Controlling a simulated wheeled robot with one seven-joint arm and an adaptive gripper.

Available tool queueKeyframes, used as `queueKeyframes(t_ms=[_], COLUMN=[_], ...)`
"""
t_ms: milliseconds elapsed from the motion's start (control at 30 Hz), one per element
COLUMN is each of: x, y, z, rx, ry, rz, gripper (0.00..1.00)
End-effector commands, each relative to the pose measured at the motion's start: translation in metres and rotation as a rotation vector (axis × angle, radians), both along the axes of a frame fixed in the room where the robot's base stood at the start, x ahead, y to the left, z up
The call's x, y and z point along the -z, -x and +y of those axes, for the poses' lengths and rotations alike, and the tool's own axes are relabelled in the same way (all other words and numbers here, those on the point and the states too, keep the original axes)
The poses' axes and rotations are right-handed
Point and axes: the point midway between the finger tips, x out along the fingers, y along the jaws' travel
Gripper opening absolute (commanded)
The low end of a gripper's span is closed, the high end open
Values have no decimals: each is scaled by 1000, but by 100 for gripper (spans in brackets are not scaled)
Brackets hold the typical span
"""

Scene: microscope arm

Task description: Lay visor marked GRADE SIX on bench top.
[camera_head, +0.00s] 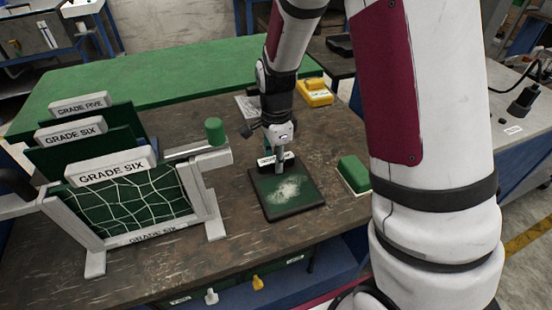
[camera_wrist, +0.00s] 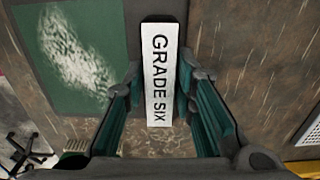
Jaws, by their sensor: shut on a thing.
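A dark green visor (camera_head: 299,208) with a pale smeared patch is flat on or just over the brown bench top (camera_head: 335,225); I cannot tell if it touches everywhere. Its white label bar marked GRADE SIX (camera_wrist: 159,72) is between my gripper's fingers in the wrist view, and the green panel (camera_wrist: 110,25) extends to its left. My gripper (camera_head: 278,160) is shut on this bar at the panel's far edge in the head view. Two more panels marked GRADE SIX, front (camera_head: 110,172) and middle (camera_head: 72,131), stand in a rack; the front one has pale crack-like lines.
The white rack (camera_head: 195,195) stands left of the visor, with a GRADE FIVE panel (camera_head: 80,104) at its back and a green knob (camera_head: 214,131) on its arm. A green block (camera_head: 353,172) sits right. A yellow device (camera_head: 314,93) stands behind. Bare bench lies in front.

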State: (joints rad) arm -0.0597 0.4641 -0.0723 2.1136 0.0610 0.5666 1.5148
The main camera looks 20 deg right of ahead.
Motion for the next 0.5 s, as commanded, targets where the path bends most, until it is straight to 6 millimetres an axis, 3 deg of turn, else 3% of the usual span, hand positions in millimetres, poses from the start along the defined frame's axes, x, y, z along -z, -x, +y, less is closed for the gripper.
queueKeyframes(t_ms=[200, 233, 300, 500], x=[1, 1, 1, 1], y=[0, 0, 0, 0], z=[0, 0, 0, 0], rx=[0, 0, 0, 0], ry=[0, 0, 0, 0], rz=[0, 0, 0, 0], gripper=[0, 31, 45, 45])
